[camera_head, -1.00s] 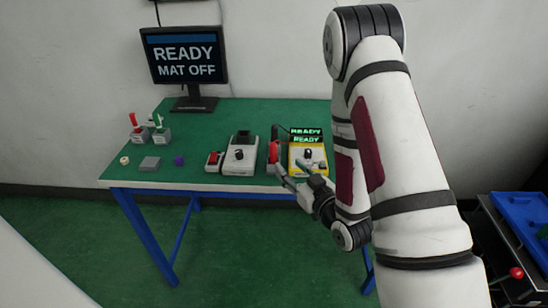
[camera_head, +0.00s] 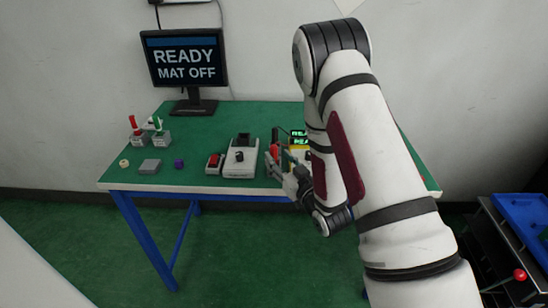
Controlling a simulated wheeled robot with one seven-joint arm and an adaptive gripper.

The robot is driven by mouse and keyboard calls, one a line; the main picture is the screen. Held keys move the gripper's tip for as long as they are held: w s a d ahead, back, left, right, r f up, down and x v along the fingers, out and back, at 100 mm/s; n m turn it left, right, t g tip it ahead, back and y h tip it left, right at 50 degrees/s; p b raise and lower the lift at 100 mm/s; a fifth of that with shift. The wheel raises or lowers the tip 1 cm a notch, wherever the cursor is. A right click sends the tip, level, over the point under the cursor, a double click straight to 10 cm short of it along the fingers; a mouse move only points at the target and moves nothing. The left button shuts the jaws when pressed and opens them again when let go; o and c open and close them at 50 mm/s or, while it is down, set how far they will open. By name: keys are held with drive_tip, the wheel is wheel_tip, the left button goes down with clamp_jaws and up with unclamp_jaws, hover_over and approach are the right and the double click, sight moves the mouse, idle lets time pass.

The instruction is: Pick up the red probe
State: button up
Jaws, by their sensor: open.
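The red probe (camera_head: 275,150) stands near the front of the green table, just left of the yellow meter (camera_head: 299,156). It shows as a small red piece with a dark part behind it. My gripper (camera_head: 275,162) is open at the probe's near side, its fingertips close to the red piece. The fingers partly cover the probe's lower part, and I cannot tell whether they touch it. My arm hides most of the yellow meter and part of its green-lit display.
Left of the probe are a white device (camera_head: 240,160) with a black knob and a small red-topped box (camera_head: 214,162). Lever fixtures (camera_head: 160,133), a grey block (camera_head: 150,166) and a purple piece (camera_head: 179,164) are further left. A monitor (camera_head: 186,58) reads READY, MAT OFF.

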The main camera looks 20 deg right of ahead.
sight(276, 153)
drive_tip(key=shift+d+x, duration=0.1)
drive_tip(key=shift+x, duration=1.05)
drive_tip(key=shift+d+x, duration=0.15)
drive_tip(key=shift+x, duration=1.05)
clamp_jaws()
